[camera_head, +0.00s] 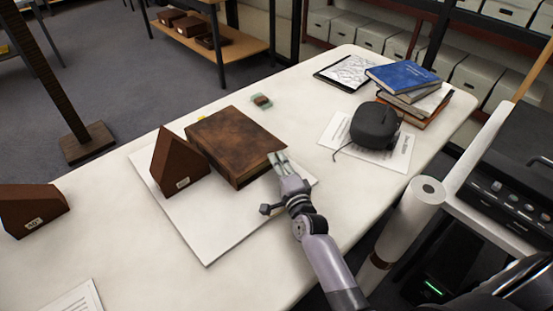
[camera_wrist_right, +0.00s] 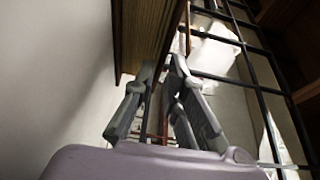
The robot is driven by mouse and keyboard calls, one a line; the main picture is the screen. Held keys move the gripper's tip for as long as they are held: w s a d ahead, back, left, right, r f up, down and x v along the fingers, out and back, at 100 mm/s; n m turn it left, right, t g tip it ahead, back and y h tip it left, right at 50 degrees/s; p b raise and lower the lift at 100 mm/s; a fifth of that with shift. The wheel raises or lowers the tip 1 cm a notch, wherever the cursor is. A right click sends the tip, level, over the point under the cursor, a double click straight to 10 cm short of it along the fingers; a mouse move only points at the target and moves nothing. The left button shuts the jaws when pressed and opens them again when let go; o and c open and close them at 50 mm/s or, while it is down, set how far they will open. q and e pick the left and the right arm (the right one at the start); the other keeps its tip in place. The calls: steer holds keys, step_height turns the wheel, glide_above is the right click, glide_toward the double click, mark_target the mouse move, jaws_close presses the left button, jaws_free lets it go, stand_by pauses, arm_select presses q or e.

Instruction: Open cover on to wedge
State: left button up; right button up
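A large brown leather book (camera_head: 237,145) lies closed on a white board (camera_head: 212,235) on the table. A brown wedge (camera_head: 178,162) with a small label stands close along the book's left side. A second brown wedge (camera_head: 32,208) is at the table's far left. My right gripper (camera_head: 278,158) is at the book's right edge. In the right wrist view the gripper (camera_wrist_right: 165,68) has its fingers apart, with the book's brown edge (camera_wrist_right: 148,35) at the fingertips. I cannot tell whether the fingers touch the cover. My left gripper is not in view.
A dark grey rounded object (camera_head: 375,124) rests on a printed sheet (camera_head: 398,155) to the right. Behind it are stacked books (camera_head: 405,78) and a framed drawing (camera_head: 347,71). Paper (camera_head: 78,300) lies at front left.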

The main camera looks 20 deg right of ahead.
steer(key=shift+w, duration=0.65)
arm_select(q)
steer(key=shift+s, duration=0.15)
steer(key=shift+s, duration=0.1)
arm_select(e)
steer(key=shift+c, duration=0.3)
jaws_close()
steer(key=shift+r, duration=0.15)
